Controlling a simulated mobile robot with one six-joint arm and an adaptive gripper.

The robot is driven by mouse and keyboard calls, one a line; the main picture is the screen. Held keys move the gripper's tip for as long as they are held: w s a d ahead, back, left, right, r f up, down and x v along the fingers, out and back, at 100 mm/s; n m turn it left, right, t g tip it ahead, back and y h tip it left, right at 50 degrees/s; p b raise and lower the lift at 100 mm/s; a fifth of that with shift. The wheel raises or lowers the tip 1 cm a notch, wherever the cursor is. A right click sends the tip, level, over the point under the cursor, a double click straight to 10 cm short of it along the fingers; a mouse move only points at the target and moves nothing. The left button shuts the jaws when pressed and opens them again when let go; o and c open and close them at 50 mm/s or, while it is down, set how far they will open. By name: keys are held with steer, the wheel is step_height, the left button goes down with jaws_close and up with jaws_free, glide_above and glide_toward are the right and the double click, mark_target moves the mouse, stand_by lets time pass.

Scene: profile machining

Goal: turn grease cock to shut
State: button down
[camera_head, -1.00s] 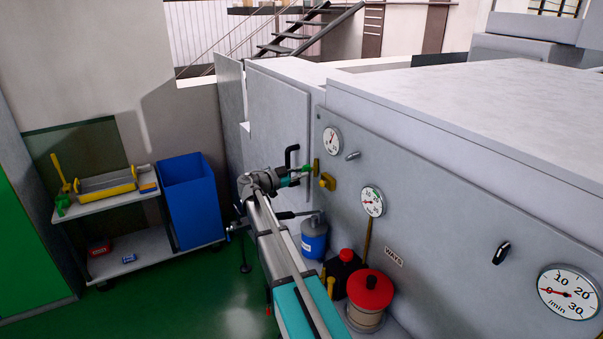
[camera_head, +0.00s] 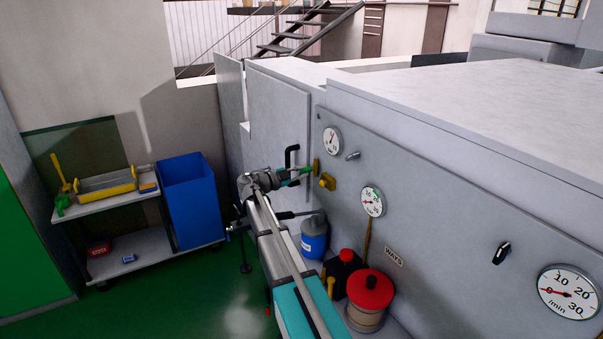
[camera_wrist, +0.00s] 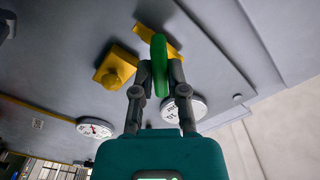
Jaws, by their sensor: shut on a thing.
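The green lever of the grease cock (camera_head: 305,170) stands out from the grey machine panel in the head view, next to an upright yellow plate (camera_head: 316,166). My gripper (camera_head: 298,173) is at this lever. In the wrist view, the two dark fingers of my gripper (camera_wrist: 161,78) are shut around the green lever (camera_wrist: 158,50), one on each side. The lever's tip reaches past the fingertips over the yellow plate (camera_wrist: 172,42). The cock's body and pivot cannot be made out clearly behind the lever and fingers.
A yellow knob (camera_head: 327,181) sits close by on the panel. Gauges (camera_head: 332,140) and a small grey lever (camera_head: 352,156) are near. A black door handle (camera_head: 289,157) lies just left of the gripper. A blue canister (camera_head: 314,238) and red-lidded container (camera_head: 369,291) stand below.

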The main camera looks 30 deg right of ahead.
steer(key=shift+d+m, duration=0.1)
steer(key=shift+m, duration=2.2)
steer(key=c, duration=0.5)
jaws_free()
steer(key=shift+s+a, duration=0.1)
steer(key=shift+a, duration=3.5)
steer(key=shift+s, duration=0.1)
